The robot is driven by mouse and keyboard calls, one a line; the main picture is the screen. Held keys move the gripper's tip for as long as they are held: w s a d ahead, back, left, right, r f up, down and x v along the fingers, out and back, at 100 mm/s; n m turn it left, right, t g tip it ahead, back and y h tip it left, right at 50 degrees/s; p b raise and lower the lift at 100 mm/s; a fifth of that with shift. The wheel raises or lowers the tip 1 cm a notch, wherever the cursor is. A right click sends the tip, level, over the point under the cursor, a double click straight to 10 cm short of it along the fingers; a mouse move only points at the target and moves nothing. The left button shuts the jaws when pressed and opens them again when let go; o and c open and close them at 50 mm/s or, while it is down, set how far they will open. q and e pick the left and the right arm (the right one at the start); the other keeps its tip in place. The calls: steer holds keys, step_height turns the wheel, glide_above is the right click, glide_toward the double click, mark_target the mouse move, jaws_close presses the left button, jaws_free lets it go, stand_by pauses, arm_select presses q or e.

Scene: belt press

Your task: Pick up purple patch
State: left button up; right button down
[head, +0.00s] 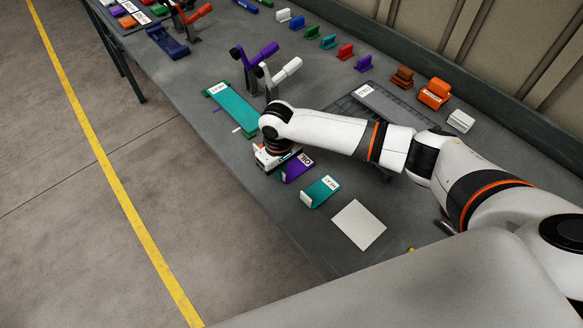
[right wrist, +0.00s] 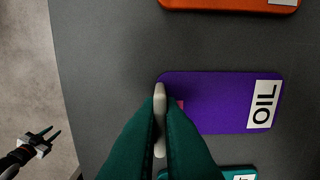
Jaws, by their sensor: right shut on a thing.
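The purple patch (head: 298,168) lies on the grey bench, with a white label reading OIL. In the right wrist view the purple patch (right wrist: 215,98) fills the middle, with a pale upright tab at its left end. My right gripper (right wrist: 160,112) is shut on that tab, its teal fingers on either side. The patch looks flat on the bench. In the head view my right gripper (head: 282,173) is at the patch's left end, partly hidden by its own wrist. My left gripper (right wrist: 46,136) shows in the right wrist view, open and empty over the floor.
A teal patch (head: 320,191) lies just in front, close to the purple one. An orange patch (right wrist: 230,3) lies on its other side. A white sheet (head: 358,224), a long teal plate (head: 232,107) and lever handles (head: 284,70) are nearby. Several coloured blocks line the back.

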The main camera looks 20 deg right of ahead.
steer(key=shift+r, duration=0.1)
step_height(320, 180, up, 10)
steer(key=shift+f+b, duration=0.1)
steer(key=shift+b, duration=0.7)
